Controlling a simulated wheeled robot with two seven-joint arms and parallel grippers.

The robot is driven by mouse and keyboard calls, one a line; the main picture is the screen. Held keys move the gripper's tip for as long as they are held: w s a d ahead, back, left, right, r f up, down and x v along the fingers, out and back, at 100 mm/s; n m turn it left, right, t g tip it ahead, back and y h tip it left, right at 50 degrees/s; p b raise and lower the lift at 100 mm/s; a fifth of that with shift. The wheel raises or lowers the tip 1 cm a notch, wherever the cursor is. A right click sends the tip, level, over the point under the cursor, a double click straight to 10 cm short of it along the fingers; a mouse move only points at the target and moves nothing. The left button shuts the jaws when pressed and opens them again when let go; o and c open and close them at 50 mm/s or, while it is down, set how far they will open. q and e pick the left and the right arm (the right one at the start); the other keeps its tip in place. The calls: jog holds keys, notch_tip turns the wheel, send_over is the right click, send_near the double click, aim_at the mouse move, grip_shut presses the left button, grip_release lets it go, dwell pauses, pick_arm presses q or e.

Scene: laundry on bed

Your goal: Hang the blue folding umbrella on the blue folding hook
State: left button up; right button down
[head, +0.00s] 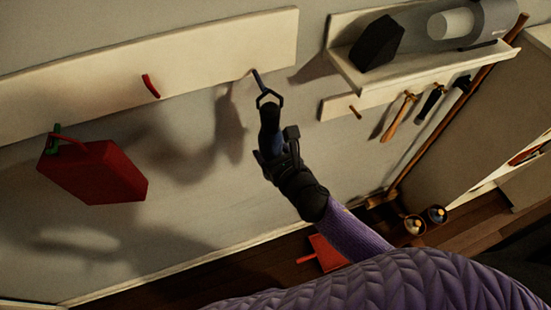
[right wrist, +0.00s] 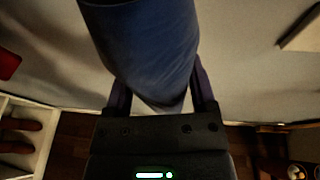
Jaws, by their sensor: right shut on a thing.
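The blue folding umbrella (head: 269,118) is upright in my right gripper (head: 276,146), with a dark angular strap loop (head: 270,99) at its top. The blue hook (head: 257,78) sticks out of the white wall rail just above. The loop meets the hook's lower end in the head view; I cannot tell whether it is around the hook or in front of it. The right wrist view shows the umbrella's blue body (right wrist: 150,45) between the two fingers of the shut right gripper (right wrist: 162,92). My left gripper is not in view.
A red hook (head: 150,86) is on the white rail (head: 210,58), left of the blue one. A red box-like bag (head: 95,172) hangs at a green hook (head: 54,140). A shelf (head: 420,70) with a black block (head: 377,43) and hanging tools is at the right.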

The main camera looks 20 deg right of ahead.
jog(key=shift+d+r+b+x, duration=0.15)
jog(key=shift+b+x, duration=0.45)
jog(key=shift+x, duration=0.85)
jog(key=shift+d+r+b+x, duration=0.1)
jog(key=shift+d+b+x, duration=0.3)
jog(key=shift+x, duration=1.1)
jog(key=shift+w+a, duration=0.1)
jog(key=shift+a, duration=0.05)
